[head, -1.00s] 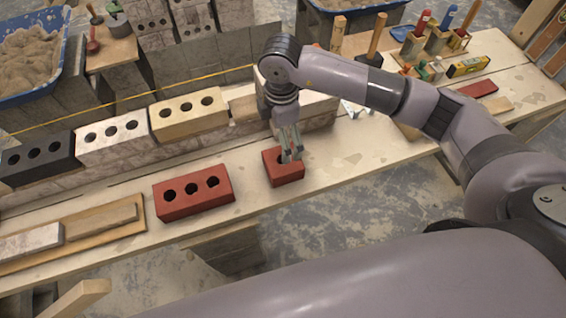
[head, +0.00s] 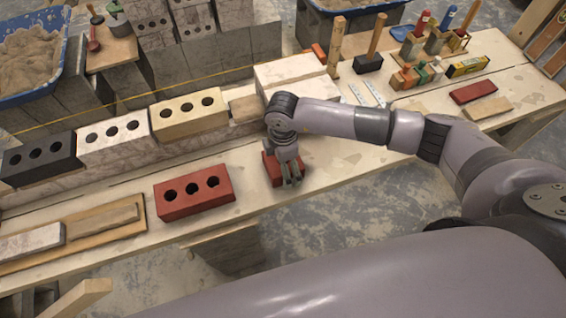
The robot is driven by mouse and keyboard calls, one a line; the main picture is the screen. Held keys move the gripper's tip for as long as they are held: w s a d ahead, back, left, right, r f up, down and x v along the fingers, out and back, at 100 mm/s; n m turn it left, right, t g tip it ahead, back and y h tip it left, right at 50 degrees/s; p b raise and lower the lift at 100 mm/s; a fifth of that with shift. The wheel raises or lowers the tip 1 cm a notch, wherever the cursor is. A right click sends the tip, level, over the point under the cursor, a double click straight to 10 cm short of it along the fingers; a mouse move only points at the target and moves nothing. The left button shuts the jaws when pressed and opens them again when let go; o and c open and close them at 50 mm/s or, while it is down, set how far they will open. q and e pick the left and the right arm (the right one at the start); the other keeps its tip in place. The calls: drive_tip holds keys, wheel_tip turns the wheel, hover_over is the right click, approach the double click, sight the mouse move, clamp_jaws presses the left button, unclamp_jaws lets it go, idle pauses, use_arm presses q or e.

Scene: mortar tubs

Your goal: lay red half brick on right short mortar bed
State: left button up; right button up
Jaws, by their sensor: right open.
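The red half brick (head: 269,169) lies on the plank bench, to the right of a full red brick with holes (head: 194,192). My right gripper (head: 291,179) is open, low over the half brick, and its hand and fingers hide much of it. I cannot tell whether the fingers touch it. A short tan mortar bed (head: 246,108) shows on the low wall, between the yellow brick (head: 188,114) and the pale block (head: 290,72); my right wrist is in front of its right side. My left gripper is not in view.
A black brick (head: 38,158) and a whitish brick (head: 113,137) also sit on the wall. A yellow string (head: 100,106) runs behind it. Boards lie at the bench's left; a mallet (head: 372,50) and other tools stand at the right. Bench right of the half brick is clear.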

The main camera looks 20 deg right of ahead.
drive_tip(key=shift+w+r, duration=0.1)
drive_tip(key=c, duration=2)
